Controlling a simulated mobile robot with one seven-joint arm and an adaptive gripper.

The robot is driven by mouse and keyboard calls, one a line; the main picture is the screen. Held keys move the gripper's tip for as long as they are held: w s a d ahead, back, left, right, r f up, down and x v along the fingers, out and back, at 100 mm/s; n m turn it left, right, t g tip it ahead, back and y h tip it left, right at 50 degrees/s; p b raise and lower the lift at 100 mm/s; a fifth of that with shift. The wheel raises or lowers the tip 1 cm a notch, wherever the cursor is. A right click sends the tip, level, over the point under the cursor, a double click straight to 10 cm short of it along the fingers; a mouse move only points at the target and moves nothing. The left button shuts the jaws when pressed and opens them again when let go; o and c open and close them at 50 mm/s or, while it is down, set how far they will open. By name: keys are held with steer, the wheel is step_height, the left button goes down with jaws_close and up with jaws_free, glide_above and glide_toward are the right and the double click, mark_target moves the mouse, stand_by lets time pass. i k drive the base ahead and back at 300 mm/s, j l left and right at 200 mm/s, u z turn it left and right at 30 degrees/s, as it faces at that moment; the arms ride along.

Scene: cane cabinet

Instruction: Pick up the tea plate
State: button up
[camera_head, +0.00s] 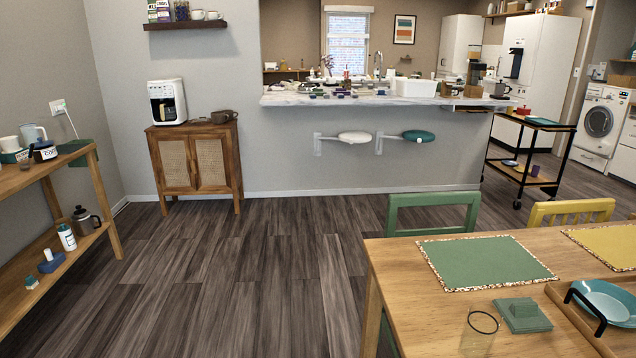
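I cannot be sure which thing is the tea plate. A cane cabinet (192,160) with two woven doors stands against the grey wall at the left. On its top are a white coffee machine (167,101), a dark brown cup (223,117), and a small, flat, dark thing (200,121) between them, too small to identify. A teal plate (606,300) lies in the wooden tray with a black handle on the table at the lower right, cut by the picture edge. My gripper is not in view.
A wooden table (420,290) with a green placemat (487,262) fills the lower right, with a green chair (433,208) behind it. A wooden shelf unit (40,170) stands at the left. The dark plank floor (270,260) between them is clear up to the cabinet.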

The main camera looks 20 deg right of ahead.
mark_target(618, 305)
steer(key=k+l, duration=0.3)
steer(key=l, duration=0.15)
steer(key=k+l, duration=0.4)
steer(key=l, duration=0.3)
steer(key=k+l, duration=0.1)
steer(key=l, duration=0.25)
steer(key=k+l, duration=0.1)
steer(key=l, duration=0.3)
steer(key=i+l, duration=0.1)
steer(key=l, duration=0.1)
